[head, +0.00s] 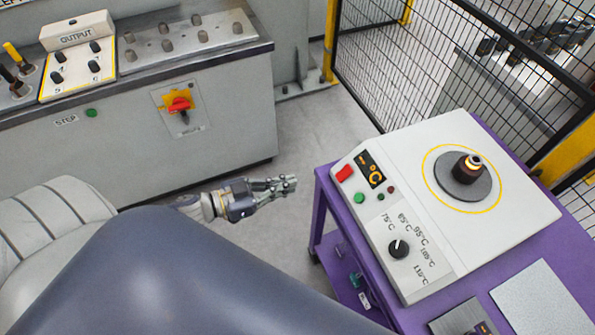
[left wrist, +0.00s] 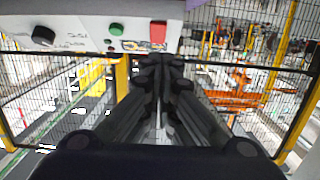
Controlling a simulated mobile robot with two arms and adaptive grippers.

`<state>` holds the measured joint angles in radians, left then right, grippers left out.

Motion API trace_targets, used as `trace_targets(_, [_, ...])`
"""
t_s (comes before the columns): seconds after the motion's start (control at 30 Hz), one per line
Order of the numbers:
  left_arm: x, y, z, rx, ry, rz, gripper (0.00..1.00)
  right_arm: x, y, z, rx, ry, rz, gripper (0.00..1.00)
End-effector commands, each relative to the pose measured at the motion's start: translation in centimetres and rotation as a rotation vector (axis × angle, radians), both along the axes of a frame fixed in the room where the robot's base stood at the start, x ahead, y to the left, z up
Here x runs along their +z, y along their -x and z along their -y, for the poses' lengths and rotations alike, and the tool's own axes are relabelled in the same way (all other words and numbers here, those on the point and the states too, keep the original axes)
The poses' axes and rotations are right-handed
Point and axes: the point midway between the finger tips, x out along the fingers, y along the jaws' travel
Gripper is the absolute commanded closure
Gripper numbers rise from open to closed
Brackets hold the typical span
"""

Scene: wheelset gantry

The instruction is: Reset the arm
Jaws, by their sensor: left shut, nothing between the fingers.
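My left gripper (head: 284,184) is shut and empty. In the head view it is over the floor gap between the grey control cabinet and the purple table, with its fingers pointing right towards the white heater unit (head: 498,148). In the left wrist view the dark fingers (left wrist: 160,62) come together in the middle, below the heater unit's front panel (left wrist: 85,18). They appear apart from the unit. My large dark arm link covers the bottom centre of the head view. My right gripper does not show.
The grey cabinet (head: 140,140) with an OUTPUT panel (head: 77,62) and a red switch (head: 179,104) stands at left. The purple table (head: 322,205) carries the heater unit and metal plates (head: 545,295). A mesh fence (head: 450,50) stands behind. Bare floor (head: 315,125) lies between.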

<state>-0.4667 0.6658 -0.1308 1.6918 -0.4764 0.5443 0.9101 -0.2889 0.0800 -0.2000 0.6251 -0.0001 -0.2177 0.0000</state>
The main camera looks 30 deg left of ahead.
Motion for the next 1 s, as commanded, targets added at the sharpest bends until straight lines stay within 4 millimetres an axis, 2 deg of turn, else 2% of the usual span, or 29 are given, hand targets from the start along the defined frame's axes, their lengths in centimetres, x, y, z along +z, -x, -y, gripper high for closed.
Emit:
trace_targets(0.37, [0.0,0.2,-0.2,0.0,0.0,0.0,1.0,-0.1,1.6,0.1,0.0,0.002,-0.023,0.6])
trace_targets(0.67, [-0.6,0.1,-0.5,0.015,-0.005,-0.008,1.0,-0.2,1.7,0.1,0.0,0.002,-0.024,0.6])
trace_targets(0.77, [-3.3,-0.2,-1.9,0.084,-0.027,-0.039,1.0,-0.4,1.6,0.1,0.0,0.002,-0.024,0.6])
trace_targets(0.83, [-6.7,-0.2,-3.6,0.166,-0.062,-0.088,1.0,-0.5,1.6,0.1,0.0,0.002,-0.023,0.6])
trace_targets(0.93, [-13.4,0.9,-6.2,0.301,-0.133,-0.192,1.0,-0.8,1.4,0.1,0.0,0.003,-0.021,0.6])
trace_targets(1.0, [-18.4,2.6,-7.7,0.384,-0.189,-0.285,1.0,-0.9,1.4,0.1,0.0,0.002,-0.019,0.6])
